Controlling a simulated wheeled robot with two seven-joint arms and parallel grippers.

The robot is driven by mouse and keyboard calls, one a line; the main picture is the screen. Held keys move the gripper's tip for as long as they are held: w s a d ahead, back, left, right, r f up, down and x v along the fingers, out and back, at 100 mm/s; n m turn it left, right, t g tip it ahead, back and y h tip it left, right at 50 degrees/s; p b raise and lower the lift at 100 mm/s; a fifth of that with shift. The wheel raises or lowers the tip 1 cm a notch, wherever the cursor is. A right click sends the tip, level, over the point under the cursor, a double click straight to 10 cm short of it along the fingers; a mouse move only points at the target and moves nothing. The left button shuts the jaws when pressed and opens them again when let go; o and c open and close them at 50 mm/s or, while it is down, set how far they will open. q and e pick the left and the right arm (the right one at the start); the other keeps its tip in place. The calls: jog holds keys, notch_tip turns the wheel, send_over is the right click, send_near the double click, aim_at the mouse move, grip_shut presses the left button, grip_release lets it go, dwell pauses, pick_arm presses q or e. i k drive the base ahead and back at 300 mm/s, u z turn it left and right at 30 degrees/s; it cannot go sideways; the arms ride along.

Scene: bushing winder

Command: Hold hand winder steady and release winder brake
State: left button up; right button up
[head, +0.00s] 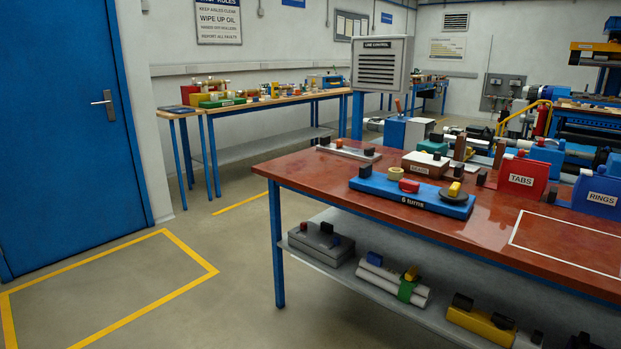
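A blue base marked "6 turns" (400,194) lies on the red-topped workbench (330,178), near its front edge. It looks like the hand winder. A black block (365,171) stands on its left end. A tan ring (395,171) and a red knob (409,185) sit along its middle. A dark disc (453,197) with a yellow piece (454,188) sits at its right end. I cannot tell which part is the brake. Neither of my grippers is in view, and nothing touches the blue base.
A red TABS bin (522,178) and a blue RINGS bin (597,195) stand to the right. A white outlined area (570,243) is clear. The lower shelf (455,318) holds several tools. The floor at left is open.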

aim_at(406, 186)
jog(key=u, duration=0.6)
jog(key=i, duration=1.25)
jog(key=z, duration=0.4)
jog(key=i, duration=1.15)
jog(key=z, duration=1)
